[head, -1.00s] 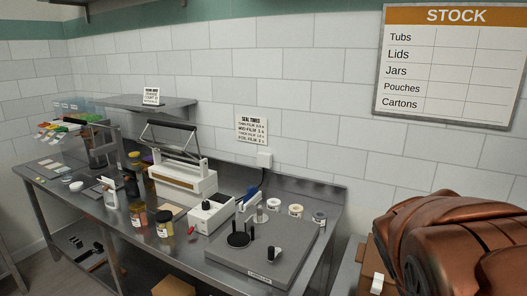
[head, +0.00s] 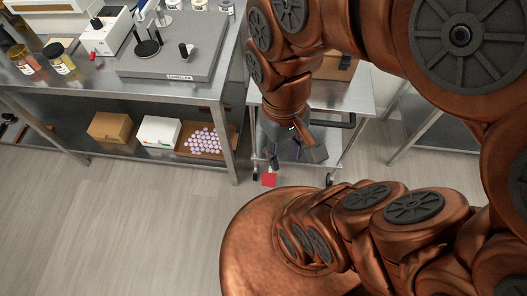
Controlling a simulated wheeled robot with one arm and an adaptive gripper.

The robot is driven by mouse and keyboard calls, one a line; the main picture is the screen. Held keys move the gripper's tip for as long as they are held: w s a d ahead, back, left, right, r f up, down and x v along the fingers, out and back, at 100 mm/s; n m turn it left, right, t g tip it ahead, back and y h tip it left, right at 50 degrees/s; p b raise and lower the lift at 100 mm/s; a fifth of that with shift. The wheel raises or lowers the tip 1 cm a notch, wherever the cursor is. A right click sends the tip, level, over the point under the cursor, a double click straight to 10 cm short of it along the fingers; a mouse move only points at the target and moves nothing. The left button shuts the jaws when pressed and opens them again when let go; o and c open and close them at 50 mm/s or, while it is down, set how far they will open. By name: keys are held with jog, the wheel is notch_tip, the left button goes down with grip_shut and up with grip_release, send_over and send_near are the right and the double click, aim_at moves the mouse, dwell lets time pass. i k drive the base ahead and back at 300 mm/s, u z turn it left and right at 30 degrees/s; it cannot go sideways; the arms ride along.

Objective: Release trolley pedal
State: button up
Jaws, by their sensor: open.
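The steel trolley (head: 345,97) stands just right of the bench, partly hidden by my arm. A small red pedal (head: 269,180) shows low at the trolley's front left, close to the floor. My gripper (head: 283,158) points down in front of the trolley, above and slightly right of the pedal. Its dark fingers are open and look empty. The fingertips appear apart from the pedal, though I cannot tell the exact gap. My arm hides much of the trolley's top and front.
The steel bench (head: 130,88) stands at left, with a labeller (head: 170,65) on top. Its lower shelf holds a brown carton (head: 110,128), a white box (head: 158,131) and a tray of lids (head: 226,137). Another steel table leg (head: 415,128) stands at right.

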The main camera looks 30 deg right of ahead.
aim_at(269, 179)
jog(key=k, duration=2.4)
jog(key=u, duration=0.2)
jog(key=i, duration=0.5)
jog(key=u, duration=0.65)
jog(key=i, duration=0.85)
jog(key=z, duration=0.2)
